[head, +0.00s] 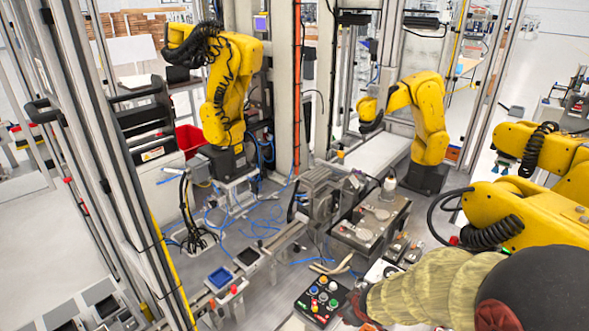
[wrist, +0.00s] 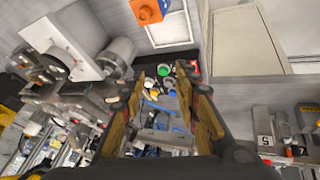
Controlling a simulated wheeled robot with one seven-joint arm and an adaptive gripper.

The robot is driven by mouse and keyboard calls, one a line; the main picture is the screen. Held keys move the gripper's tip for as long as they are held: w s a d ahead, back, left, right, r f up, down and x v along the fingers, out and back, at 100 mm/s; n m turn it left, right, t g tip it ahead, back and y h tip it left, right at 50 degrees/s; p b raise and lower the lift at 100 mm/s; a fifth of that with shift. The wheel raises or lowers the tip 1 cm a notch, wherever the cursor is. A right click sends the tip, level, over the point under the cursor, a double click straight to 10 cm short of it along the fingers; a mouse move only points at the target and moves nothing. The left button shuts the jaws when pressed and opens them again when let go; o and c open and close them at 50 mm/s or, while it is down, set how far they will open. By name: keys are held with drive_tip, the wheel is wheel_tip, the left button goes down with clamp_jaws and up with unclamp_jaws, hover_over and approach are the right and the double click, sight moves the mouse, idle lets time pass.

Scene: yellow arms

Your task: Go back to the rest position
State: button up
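My gripper (wrist: 172,88) shows in the wrist view with its two brownish finger pads apart and nothing held between them. Beyond the gap is a black button box (wrist: 187,68) with green, red and white buttons. In the head view the same button box (head: 307,311) sits on the bench at the bottom middle. My arm, in a beige sleeve, comes in from the lower right, its end just right of the box. My gripper (head: 358,309) is small and partly hidden there; whether it touches the box is unclear.
Yellow robot arms stand at the back left (head: 228,85), centre right (head: 428,115) and right (head: 540,190). A metal fixture (head: 372,225) stands behind the button box. Blue cables (head: 262,218) lie across the bench. A tall metal frame post (head: 120,170) rises at left.

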drive_tip(key=s+d+r+m+g+h+b, duration=0.1)
drive_tip(key=s+d+r+m, duration=0.2)
drive_tip(key=s, duration=0.4)
drive_tip(key=s+d+r+m+g+h+b, duration=0.1)
drive_tip(key=s+d+r+m+g, duration=0.15)
drive_tip(key=s+r, duration=0.4)
drive_tip(key=s+a+r+m+t+y+b, duration=0.1)
drive_tip(key=s+a+r+t+b, duration=0.2)
drive_tip(key=s+r, duration=0.6)
drive_tip(key=shift+s+r+y, duration=0.3)
drive_tip(key=shift+s+r, duration=0.05)
drive_tip(key=shift+s, duration=0.2)
drive_tip(key=shift+m, duration=0.25)
